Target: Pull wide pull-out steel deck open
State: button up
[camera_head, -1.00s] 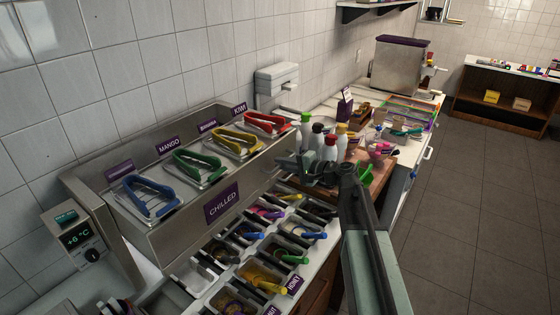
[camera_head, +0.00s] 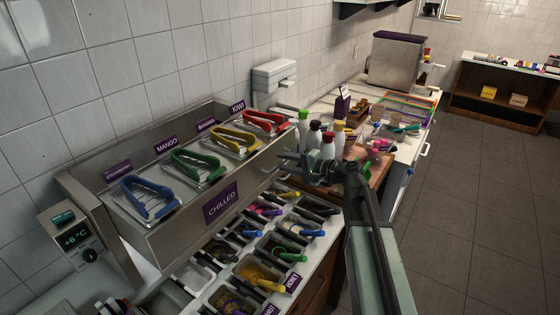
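A wide steel unit with a sloped top (camera_head: 232,168) stands along the left wall and bears a purple CHILLED sign (camera_head: 221,204) on its front. Blue, green, yellow and red tongs lie on its lids. I cannot tell for sure whether this is the pull-out steel deck; no part of it stands visibly drawn out. My gripper (camera_head: 300,165) is just off the unit's right front end, above the far end of the topping bins and in front of the bottles. It is small and dark here, so its opening and any contact are unclear.
Topping bins (camera_head: 262,272) with coloured-handled scoops fill the counter below the unit. Several squeeze bottles (camera_head: 327,146) stand close behind my gripper. A temperature box (camera_head: 76,238) reads +6 °C at left. A steel dispenser (camera_head: 395,62) stands farther back. The tiled floor (camera_head: 475,220) at right is clear.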

jog(key=v, duration=0.5)
jog(key=shift+s+d+p, duration=0.15)
jog(key=shift+d+p, duration=0.15)
jog(key=shift+p, duration=0.05)
jog(key=s+a+f+n+g+h+b, duration=0.15)
jog(key=s+f+n+g+h, duration=0.3)
jog(key=s+f, duration=0.65)
jog(key=s+d+f+n+g+h, duration=0.2)
jog(key=s+d+f+g+h, duration=0.2)
jog(key=s+d+f+h, duration=0.4)
notch_tip(320, 180, down, 2)
jog(key=shift+s+d+n+g+b, duration=0.35)
jog(key=shift+s+d, duration=0.35)
jog(key=shift+d, duration=0.2)
jog(key=shift+a, duration=0.1)
